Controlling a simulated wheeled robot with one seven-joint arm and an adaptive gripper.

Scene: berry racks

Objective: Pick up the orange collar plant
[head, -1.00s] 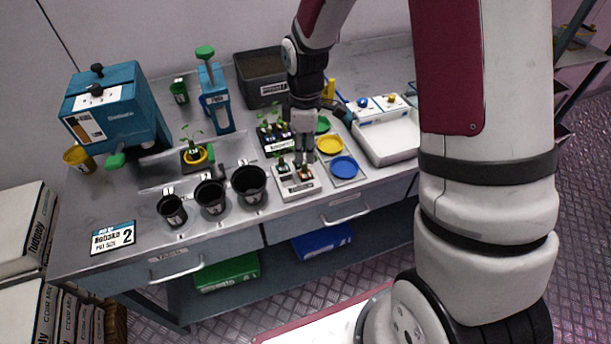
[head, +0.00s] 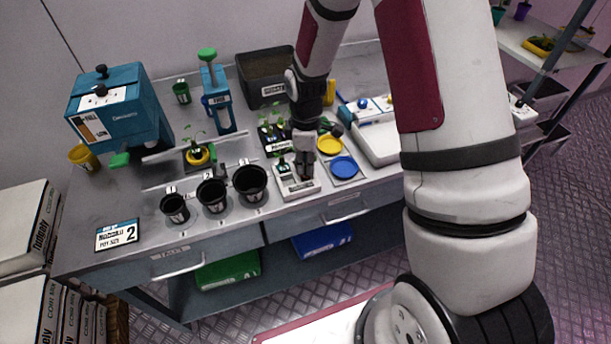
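My gripper (head: 304,172) points straight down over the right half of a small white tray (head: 299,191) near the bench's front edge. Its fingertips reach down to about the level of the tray's plants. I cannot make out an orange collar; the gripper hides whatever stands at that spot. A small green seedling (head: 283,164) stands in the tray just left of the gripper. I cannot see whether the fingers are apart or closed on something.
Black pots (head: 250,182) stand left of the tray. A black tray of seedlings (head: 278,147) is behind it. Blue (head: 343,167) and yellow (head: 330,144) discs lie to the right, beside a white bin (head: 378,146). A yellow-collared potted plant (head: 198,156) sits at the left.

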